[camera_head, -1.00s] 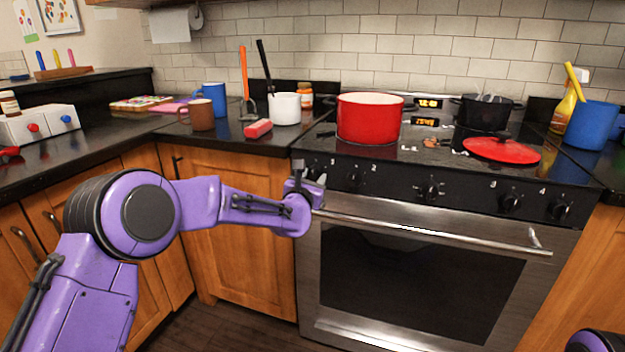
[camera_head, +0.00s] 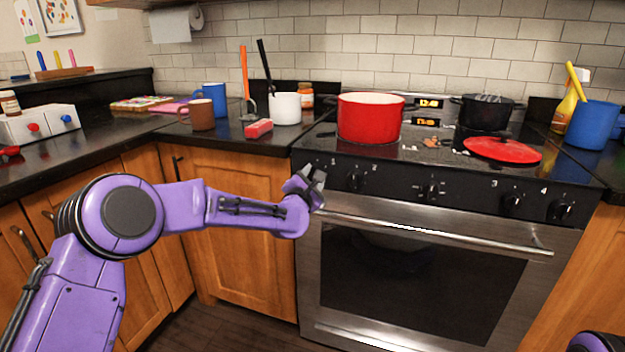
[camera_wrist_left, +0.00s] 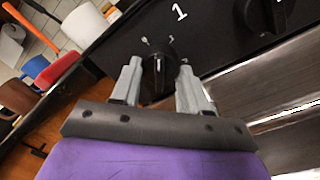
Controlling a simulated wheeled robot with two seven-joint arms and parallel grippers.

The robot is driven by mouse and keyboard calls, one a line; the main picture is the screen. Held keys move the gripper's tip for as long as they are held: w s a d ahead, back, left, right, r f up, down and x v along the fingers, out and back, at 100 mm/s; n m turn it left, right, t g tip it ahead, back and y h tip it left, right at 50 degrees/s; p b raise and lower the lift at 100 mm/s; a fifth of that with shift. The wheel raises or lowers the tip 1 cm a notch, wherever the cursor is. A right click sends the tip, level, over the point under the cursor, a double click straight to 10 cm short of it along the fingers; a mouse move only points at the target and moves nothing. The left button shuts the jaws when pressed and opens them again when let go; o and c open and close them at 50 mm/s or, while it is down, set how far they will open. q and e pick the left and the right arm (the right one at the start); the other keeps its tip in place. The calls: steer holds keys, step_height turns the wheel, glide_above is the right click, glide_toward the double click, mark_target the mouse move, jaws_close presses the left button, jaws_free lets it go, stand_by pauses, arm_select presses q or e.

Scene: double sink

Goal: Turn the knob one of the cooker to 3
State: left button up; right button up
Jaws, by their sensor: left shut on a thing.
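Knob one (camera_wrist_left: 158,75) is a black round knob on the cooker's (camera_head: 420,280) front panel, beneath a white "1" in the left wrist view. Its light pointer mark points roughly up in that view, and small markings around it are too small to read surely. My left gripper (camera_wrist_left: 157,88) is shut on the knob, with one grey finger on each side. In the head view my left gripper (camera_head: 312,183) is at the panel's left end, tilted, and covers knob one. My right gripper is out of view.
Other knobs, including knob two (camera_head: 354,180), line the panel, and the oven handle (camera_head: 430,232) runs below. A red pot (camera_head: 368,120), a black pot (camera_head: 486,112) and a red lid (camera_head: 502,150) are on the cooktop. Mugs stand on the left counter.

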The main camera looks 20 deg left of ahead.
arm_select(q)
steer(key=m+p, duration=0.1)
steer(key=m, duration=0.7)
steer(key=shift+a+r+m+h, duration=0.1)
steer(key=shift+r+m+h, duration=0.05)
steer(key=shift+m+h, duration=0.25)
steer(key=m, duration=0.3)
steer(key=shift+r+m+p, duration=0.1)
steer(key=shift+m+p, duration=0.25)
steer(key=shift+m, duration=0.05)
steer(key=m+p, duration=0.1)
steer(key=m, duration=0.3)
steer(key=shift+m+h, duration=0.4)
steer(key=m+p, duration=0.1)
steer(key=m, duration=0.5)
steer(key=shift+r+m, duration=0.15)
steer(key=shift+m, duration=0.15)
steer(key=m, duration=0.6)
steer(key=shift+h+p, duration=0.3)
steer(key=shift+m, duration=0.3)
steer(key=o, duration=1.1)
steer(key=shift+c, duration=0.2)
